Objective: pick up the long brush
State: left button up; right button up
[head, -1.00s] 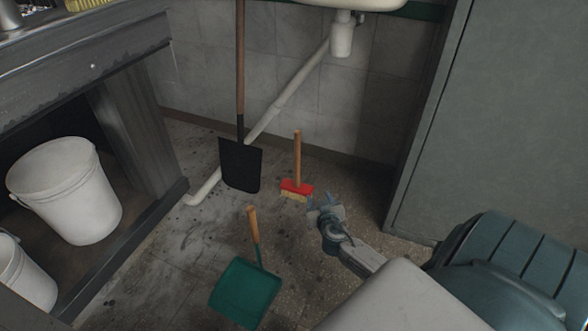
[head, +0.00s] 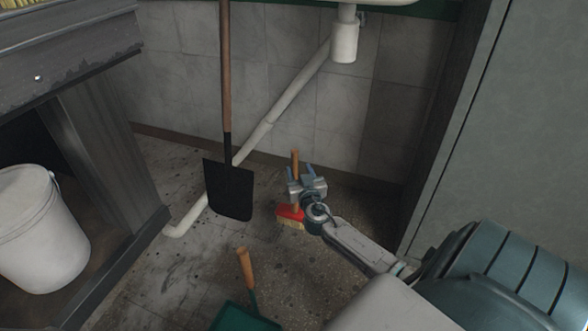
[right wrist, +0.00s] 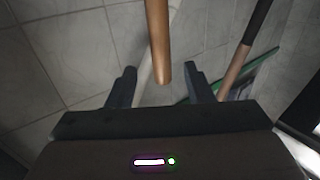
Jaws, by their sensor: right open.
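The brush stands upright on the floor near the wall in the head view, with a wooden handle (head: 295,158) and a red head with pale bristles (head: 290,216). My right gripper (head: 299,173) is open at the upper part of the handle, which rises above it. The gripper hides part of the handle. In the right wrist view the handle (right wrist: 157,40) ends between my open fingertips (right wrist: 160,78), with room on both sides. I cannot tell whether it is fully inside the jaws. My left gripper is not in view.
A black shovel (head: 229,190) leans on the wall left of the brush, by a white drain pipe (head: 270,120). A green dustpan (head: 240,317) with a wooden handle lies nearer. A white bucket (head: 38,235) stands left. A grey cabinet (head: 490,130) stands right.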

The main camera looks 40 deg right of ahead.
aim_at(296, 163)
jog(key=shift+f+b+x, duration=0.15)
jog(key=shift+b+x, duration=0.25)
jog(key=shift+x, duration=1.2)
jog(key=shift+f+b+x, duration=0.1)
jog(key=shift+b+x, duration=0.3)
jog(key=shift+x, duration=1.15)
jog(key=shift+c, duration=0.5)
jog(key=shift+a, duration=0.1)
grip_shut()
